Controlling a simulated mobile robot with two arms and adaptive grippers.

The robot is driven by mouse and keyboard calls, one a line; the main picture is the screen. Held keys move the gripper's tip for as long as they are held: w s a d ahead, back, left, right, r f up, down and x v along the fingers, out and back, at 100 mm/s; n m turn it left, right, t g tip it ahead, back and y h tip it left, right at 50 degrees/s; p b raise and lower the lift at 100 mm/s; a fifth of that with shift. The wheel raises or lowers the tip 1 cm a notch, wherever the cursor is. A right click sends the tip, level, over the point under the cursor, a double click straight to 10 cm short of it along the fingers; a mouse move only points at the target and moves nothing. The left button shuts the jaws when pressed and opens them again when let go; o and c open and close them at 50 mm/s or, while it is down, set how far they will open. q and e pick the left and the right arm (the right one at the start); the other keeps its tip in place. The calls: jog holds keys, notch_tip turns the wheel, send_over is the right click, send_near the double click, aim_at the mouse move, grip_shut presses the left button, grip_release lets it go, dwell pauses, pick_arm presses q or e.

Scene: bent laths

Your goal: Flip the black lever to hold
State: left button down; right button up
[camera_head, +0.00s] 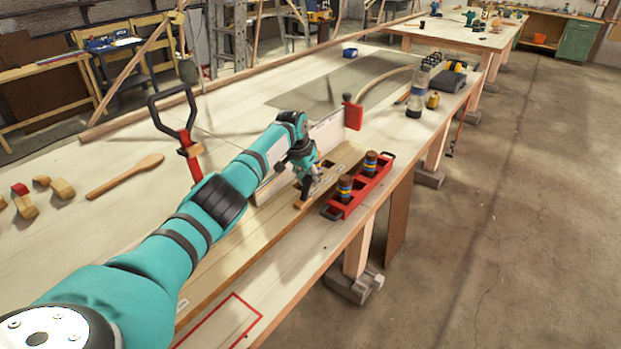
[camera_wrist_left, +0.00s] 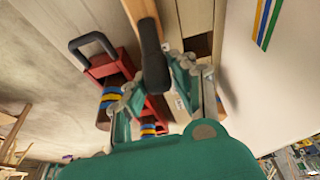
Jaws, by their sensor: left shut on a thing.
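The black lever (camera_wrist_left: 153,62) shows in the left wrist view as a dark rounded handle at the end of a wooden strip (camera_wrist_left: 141,10). My left gripper (camera_wrist_left: 158,80) is shut on it, with one finger on each side. In the head view my left gripper (camera_head: 308,182) is low over the long wooden plank assembly on the bench, beside the red tray. The lever is mostly hidden by the gripper there, and I cannot tell its setting. My right gripper is not in view.
A red tray (camera_head: 338,213) with two brown banded cylinders (camera_head: 345,189) stands close to the right of the gripper, near the bench edge. A white upright board (camera_head: 326,131) is just behind it.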

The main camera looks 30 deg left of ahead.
aim_at(304, 193)
pick_arm(q)
jog(key=shift+w+d+f, duration=0.1)
jog(key=shift+w+f, duration=0.05)
jog(key=shift+g, duration=0.3)
jog(key=c, duration=1.1)
grip_release()
jog(key=v, duration=1.2)
